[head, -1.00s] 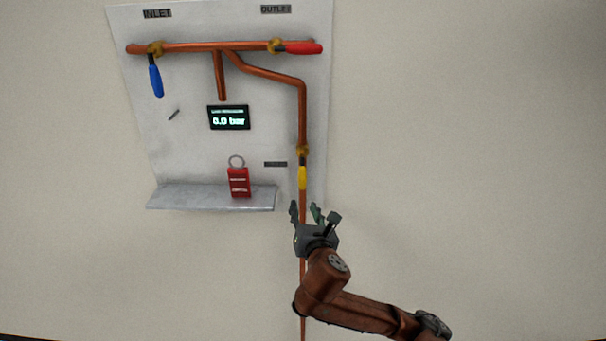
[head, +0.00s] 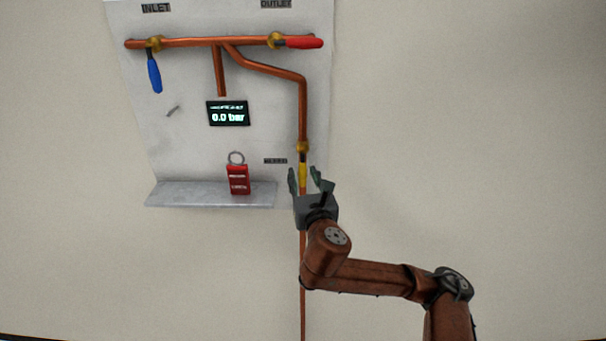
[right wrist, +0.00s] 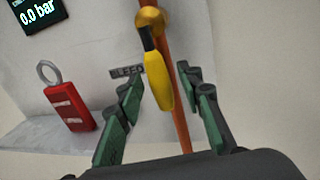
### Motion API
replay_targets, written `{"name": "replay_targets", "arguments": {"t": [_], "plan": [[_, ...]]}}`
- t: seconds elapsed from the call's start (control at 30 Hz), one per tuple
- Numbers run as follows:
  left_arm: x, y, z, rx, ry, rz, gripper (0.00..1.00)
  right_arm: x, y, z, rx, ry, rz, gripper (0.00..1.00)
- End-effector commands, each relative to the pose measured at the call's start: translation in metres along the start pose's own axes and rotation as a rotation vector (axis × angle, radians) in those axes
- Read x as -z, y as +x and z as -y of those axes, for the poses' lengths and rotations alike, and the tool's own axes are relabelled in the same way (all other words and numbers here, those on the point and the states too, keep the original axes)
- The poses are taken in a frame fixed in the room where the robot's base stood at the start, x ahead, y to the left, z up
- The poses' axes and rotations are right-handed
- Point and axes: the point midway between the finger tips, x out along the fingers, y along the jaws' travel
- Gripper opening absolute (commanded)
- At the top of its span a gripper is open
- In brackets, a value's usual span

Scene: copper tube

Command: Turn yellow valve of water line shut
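The yellow valve handle (head: 303,171) hangs down along the vertical copper pipe below a brass valve body (head: 303,147). In the right wrist view the yellow handle (right wrist: 158,82) hangs from the brass body (right wrist: 150,20), in front of the pipe. My right gripper (head: 304,176) is open, its fingers pointing up. In the right wrist view the handle's lower end lies between the two spread fingers (right wrist: 163,112), with gaps on both sides. The gripper hides part of the pipe in the head view. My left gripper is not in view.
A blue handle (head: 154,76) hangs down at the inlet and a red handle (head: 304,43) lies along the pipe at the outlet. A red tag (head: 238,180) stands on the grey shelf (head: 190,196), left of the gripper. The display (head: 228,113) reads 0.0 bar. The wall at right is clear.

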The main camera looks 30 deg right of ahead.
Motion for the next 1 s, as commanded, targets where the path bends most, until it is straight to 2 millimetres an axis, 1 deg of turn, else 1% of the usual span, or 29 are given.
{"name": "replay_targets", "arguments": {"t": [0.03, 0.13, 0.43, 0.93, 1.0], "plan": [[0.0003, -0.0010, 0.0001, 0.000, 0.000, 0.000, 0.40, -0.0004, 0.0048, 0.0001, 0.001, 0.000, 0.000, 0.34], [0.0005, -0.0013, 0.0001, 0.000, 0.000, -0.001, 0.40, -0.0001, 0.0103, 0.0000, 0.000, 0.000, 0.000, 0.34], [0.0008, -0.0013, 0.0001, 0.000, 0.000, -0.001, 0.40, 0.0003, 0.0127, -0.0003, -0.001, 0.000, 0.000, 0.34], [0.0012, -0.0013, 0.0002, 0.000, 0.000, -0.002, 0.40, 0.0005, 0.0125, 0.0001, 0.000, 0.000, 0.000, 0.00], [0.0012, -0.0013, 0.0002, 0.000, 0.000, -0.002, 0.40, 0.0005, 0.0125, 0.0002, 0.000, 0.000, 0.000, 0.00]]}}
